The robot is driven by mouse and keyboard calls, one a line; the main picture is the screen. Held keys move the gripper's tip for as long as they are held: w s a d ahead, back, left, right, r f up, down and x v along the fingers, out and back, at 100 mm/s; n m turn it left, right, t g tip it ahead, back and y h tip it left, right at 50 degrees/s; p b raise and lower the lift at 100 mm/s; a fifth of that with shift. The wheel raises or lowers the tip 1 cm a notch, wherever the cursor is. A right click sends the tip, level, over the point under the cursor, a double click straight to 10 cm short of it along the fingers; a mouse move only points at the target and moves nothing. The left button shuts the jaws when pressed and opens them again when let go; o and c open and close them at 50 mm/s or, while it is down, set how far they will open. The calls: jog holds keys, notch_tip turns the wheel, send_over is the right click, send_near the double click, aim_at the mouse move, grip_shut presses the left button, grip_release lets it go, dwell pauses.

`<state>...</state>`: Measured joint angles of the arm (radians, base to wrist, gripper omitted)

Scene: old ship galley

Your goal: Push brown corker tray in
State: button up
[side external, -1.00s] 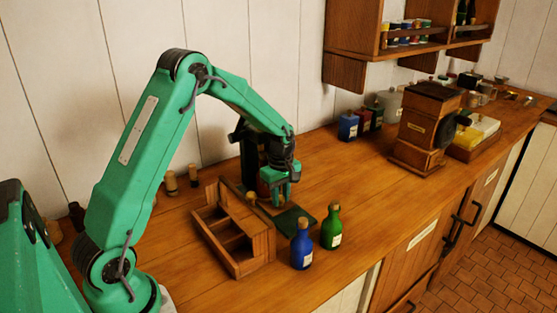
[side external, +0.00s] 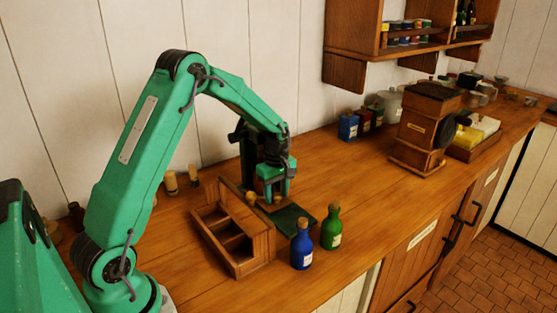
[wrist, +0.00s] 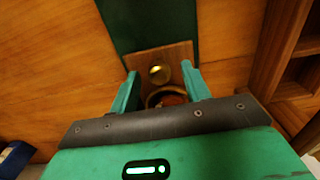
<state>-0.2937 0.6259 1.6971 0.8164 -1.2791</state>
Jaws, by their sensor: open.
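The brown corker tray (wrist: 181,52) shows in the wrist view as a small wooden plate with a round brass piece on it, at the end of a dark green strip (wrist: 153,22). In the side view the green strip (side external: 291,223) lies on the counter, and the corker's dark stand (side external: 247,160) rises behind my gripper, which hides much of it. My gripper (side external: 273,199) points down, open, low over the tray end. In the wrist view its fingers (wrist: 158,82) stand either side of the tray's near end and a round ring (wrist: 165,96). I cannot tell whether they touch the tray.
A wooden compartment crate (side external: 236,262) stands close left of my gripper. A blue bottle (side external: 302,248) and a green bottle (side external: 331,229) stand upright in front. Corks (side external: 170,182) are at the back left. A coffee grinder (side external: 415,135) stands farther right; the counter between is clear.

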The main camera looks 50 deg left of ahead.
jog(key=shift+r, duration=0.1)
jog(key=shift+r, duration=3.35)
jog(key=shift+d+r, duration=0.1)
jog(key=shift+r, duration=0.05)
jog(key=shift+s+d+r, duration=0.1)
jog(key=shift+r, duration=0.1)
jog(key=s+d+r+m+t, duration=0.3)
jog(key=s+d+r+m, duration=0.6)
jog(key=s+r, duration=0.25)
jog(key=s+d+r+m+t, duration=0.1)
jog(key=s+d+m, duration=0.1)
jog(key=s+m, duration=0.2)
jog(key=s+d+r+m+t, duration=0.1)
jog(key=s+d+m, duration=0.1)
jog(key=s+m, duration=0.3)
jog(key=shift+s+d+t, duration=0.3)
jog(key=shift+s+d, duration=0.1)
jog(key=shift+s, duration=1.55)
